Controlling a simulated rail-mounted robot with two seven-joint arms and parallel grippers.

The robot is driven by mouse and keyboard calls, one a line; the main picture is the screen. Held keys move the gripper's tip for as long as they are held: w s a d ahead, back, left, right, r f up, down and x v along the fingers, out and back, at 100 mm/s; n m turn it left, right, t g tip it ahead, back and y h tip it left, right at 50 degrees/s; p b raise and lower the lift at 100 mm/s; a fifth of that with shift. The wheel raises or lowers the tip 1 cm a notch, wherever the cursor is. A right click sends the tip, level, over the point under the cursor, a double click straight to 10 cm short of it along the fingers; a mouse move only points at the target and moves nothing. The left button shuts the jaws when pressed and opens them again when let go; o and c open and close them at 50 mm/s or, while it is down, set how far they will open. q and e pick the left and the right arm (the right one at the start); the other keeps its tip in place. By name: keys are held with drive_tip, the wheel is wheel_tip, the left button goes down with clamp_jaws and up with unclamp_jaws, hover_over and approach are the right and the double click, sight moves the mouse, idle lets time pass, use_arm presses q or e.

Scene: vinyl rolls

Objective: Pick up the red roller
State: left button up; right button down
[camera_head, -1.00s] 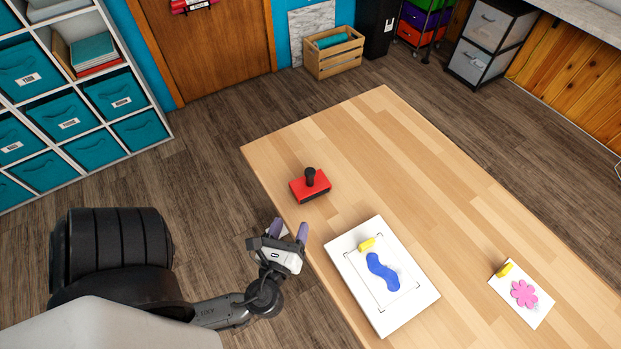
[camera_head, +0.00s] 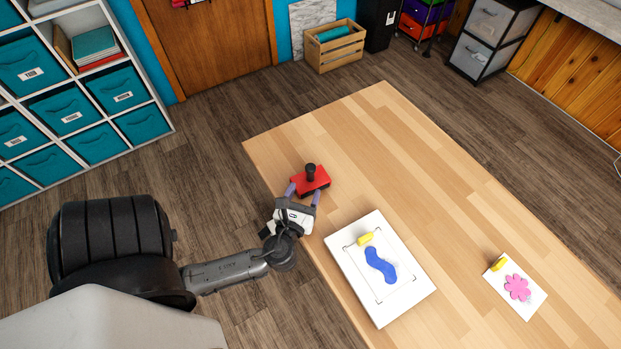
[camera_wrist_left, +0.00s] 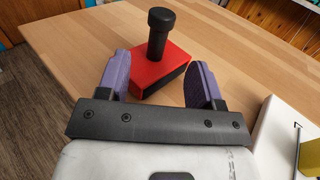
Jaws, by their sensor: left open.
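The red roller (camera_head: 316,181) is a red block with a black knob handle on top, standing near the left edge of the wooden table (camera_head: 400,170). My left gripper (camera_head: 303,191) is open at the near side of the roller, with its purple fingers pointing at it. In the left wrist view the red roller (camera_wrist_left: 150,72) shows between and just beyond the two fingers of the gripper (camera_wrist_left: 160,78), its black handle upright. I cannot tell whether the fingers touch it. My right gripper is not in view.
A white board (camera_head: 347,263) with a blue shape and a yellow piece lies on the table right of the gripper. A white card (camera_head: 527,308) with a pink flower lies farther right. The table's far middle is clear. A teal-bin shelf (camera_head: 150,98) stands at left.

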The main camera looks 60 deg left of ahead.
sight(309, 176)
use_arm(q)
drive_tip(key=p+x, duration=0.1)
drive_tip(key=x, duration=0.3)
drive_tip(key=shift+s+a+r, duration=0.1)
drive_tip(key=shift+w+a+p, duration=0.3)
drive_tip(key=shift+w+a, duration=0.1)
drive_tip(key=c, duration=1.1)
